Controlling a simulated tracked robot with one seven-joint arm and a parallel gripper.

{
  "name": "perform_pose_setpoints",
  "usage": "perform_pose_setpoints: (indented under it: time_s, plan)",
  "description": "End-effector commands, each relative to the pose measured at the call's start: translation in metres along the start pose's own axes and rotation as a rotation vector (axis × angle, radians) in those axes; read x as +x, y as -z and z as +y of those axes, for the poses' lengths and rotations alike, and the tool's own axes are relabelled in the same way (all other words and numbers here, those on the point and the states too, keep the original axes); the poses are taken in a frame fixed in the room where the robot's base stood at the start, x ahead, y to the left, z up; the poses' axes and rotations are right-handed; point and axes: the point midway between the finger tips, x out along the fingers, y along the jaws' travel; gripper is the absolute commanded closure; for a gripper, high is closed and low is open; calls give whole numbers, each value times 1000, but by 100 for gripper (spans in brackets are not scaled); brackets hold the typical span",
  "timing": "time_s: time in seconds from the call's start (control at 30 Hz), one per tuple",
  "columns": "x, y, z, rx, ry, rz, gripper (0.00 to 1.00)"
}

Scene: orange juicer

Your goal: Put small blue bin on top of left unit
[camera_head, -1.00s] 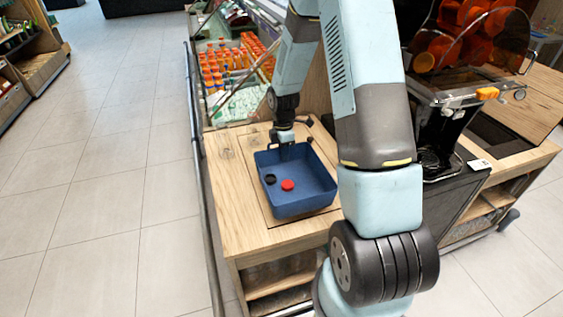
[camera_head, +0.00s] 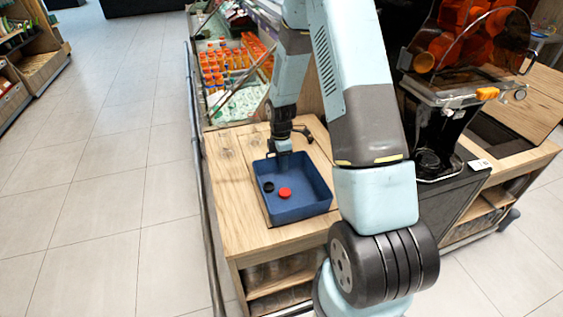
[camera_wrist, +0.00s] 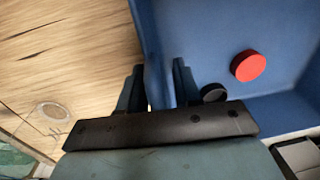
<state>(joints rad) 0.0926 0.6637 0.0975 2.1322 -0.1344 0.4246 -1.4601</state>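The small blue bin (camera_head: 305,212) sits on the wooden top of the left unit (camera_head: 235,215), upright and open at the top. A red round piece (camera_head: 285,193) and a black round piece (camera_head: 268,186) lie on its floor. My gripper (camera_head: 284,160) points down at the bin's far wall. In the wrist view, the two fingers of my gripper (camera_wrist: 157,85) straddle the bin's wall (camera_wrist: 151,40), one outside and one inside. The fingers stand apart, with a small gap showing beside the wall. The far wall is partly hidden by my gripper.
A juicer (camera_head: 445,110) stands on the darker unit to the right. A chilled display with orange bottles (camera_head: 225,60) is behind the wooden top. The tiled floor (camera_head: 100,200) on the left is clear. A dark rail runs along the unit's left side.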

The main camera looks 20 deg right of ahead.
Motion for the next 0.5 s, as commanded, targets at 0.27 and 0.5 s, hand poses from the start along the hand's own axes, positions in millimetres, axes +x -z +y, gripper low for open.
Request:
perform_pose_setpoints:
  time_s: [0.27,0.5]
  plan:
    - [-1,0,0,1,-1,0,66]
    - [-26,-1,1,1,-4,1,66]
